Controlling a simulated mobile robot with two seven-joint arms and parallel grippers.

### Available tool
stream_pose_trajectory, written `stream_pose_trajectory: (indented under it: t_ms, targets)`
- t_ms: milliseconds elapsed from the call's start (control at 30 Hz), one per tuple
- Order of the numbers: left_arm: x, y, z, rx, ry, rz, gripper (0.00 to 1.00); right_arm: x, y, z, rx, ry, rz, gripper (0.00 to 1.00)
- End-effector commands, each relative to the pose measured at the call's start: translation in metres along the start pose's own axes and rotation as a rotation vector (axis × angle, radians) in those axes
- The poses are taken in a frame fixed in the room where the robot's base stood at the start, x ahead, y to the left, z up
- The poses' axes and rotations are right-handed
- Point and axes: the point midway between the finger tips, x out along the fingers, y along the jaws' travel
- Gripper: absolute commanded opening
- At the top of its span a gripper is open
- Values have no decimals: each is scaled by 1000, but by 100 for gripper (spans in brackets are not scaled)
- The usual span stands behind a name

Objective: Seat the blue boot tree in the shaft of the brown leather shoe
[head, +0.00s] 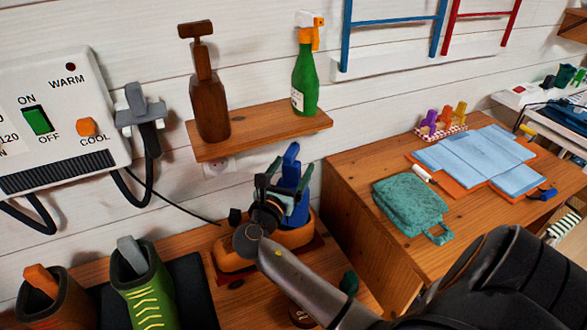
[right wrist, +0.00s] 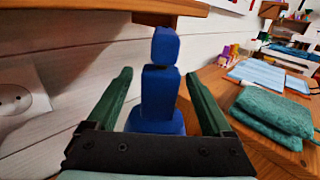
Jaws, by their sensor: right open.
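The blue boot tree (head: 291,172) stands upright at the brown leather shoe (head: 236,254), which rests on a dark red mat (head: 222,279) on the low wooden bench. Its lower end appears to be inside the shoe's opening, but my right gripper hides part of it, so I cannot tell how deep it sits. My right gripper (head: 279,187) is open beside the boot tree. In the right wrist view the boot tree (right wrist: 160,95) stands between the two green fingers, with a gap on each side. My left gripper is not in view.
A wooden shelf (head: 262,134) with two bottles overhangs the back of the bench. A green boot (head: 148,290) and a brown boot (head: 55,300) stand at left. The higher table (head: 375,165) at right holds a teal pouch (head: 410,205).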

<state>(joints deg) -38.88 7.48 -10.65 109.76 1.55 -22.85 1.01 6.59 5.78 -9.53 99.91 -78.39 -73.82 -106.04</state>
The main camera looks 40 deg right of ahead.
Motion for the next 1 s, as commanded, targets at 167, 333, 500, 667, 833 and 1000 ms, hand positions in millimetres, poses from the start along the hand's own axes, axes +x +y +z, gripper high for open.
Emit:
stream_pose_trajectory:
  t_ms: [167, 333, 500, 667, 833, 1000]
  targets:
    - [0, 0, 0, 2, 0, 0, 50, 0, 0, 0, 0, 0, 0, 85]
    - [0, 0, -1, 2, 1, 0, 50, 0, 0, 0, 0, 0, 0, 68]
    - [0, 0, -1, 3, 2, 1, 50, 0, 0, 0, 0, 0, 0, 49]
    - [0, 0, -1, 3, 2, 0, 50, 0, 0, 0, 0, 0, 0, 31]
    - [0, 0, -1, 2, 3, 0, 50, 0, 0, 0, 0, 0, 0, 12]
    - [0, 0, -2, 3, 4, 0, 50, 0, 0, 0, 0, 0, 0, 0]
